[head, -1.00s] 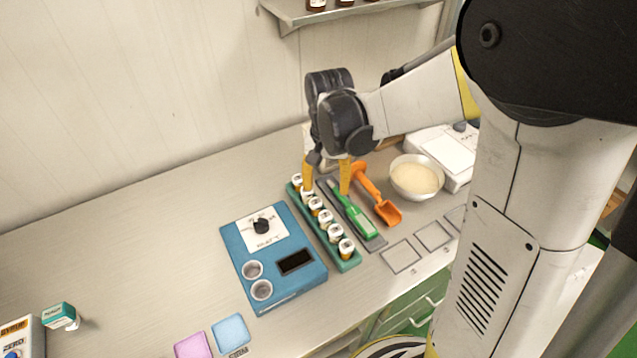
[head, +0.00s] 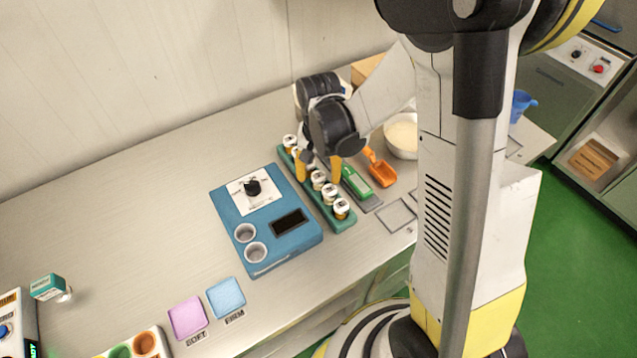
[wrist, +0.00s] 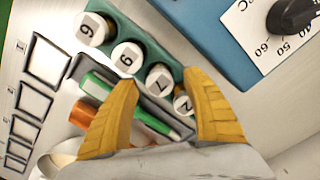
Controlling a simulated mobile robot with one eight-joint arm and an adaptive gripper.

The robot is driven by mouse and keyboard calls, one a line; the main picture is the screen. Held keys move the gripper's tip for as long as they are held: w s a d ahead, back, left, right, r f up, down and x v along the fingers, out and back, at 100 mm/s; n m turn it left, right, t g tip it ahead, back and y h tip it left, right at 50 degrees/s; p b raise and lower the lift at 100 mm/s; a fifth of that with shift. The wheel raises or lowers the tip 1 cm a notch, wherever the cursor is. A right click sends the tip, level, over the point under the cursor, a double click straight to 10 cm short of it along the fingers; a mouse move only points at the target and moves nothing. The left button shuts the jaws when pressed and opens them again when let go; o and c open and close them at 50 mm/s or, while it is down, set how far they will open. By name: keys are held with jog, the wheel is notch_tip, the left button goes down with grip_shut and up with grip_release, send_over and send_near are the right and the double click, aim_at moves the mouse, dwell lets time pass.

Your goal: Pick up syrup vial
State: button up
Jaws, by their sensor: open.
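Several amber vials with white numbered caps stand upright in a long green rack (head: 346,223). The nearest vial (head: 341,209) is at the rack's front end. I cannot tell which one is the syrup vial. My gripper (head: 318,170) is open over the rack, its yellow fingers on either side of the row. In the wrist view, the cap marked 7 (wrist: 160,79) shows between the fingertips of my gripper (wrist: 157,78). The cap marked 2 (wrist: 183,104) lies deeper between the fingers. Two more caps (wrist: 90,28) are ahead of the fingertips. In the head view, the fingers partly hide the middle vials.
A blue device (head: 273,243) with a knob and two cups stands left of the rack. A green-handled tool (head: 357,184), an orange scoop (head: 381,171) and a white bowl (head: 402,138) are close on the right. The counter's left (head: 130,200) is mostly clear.

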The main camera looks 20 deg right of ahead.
jog(key=shift+c, duration=0.2)
grip_shut()
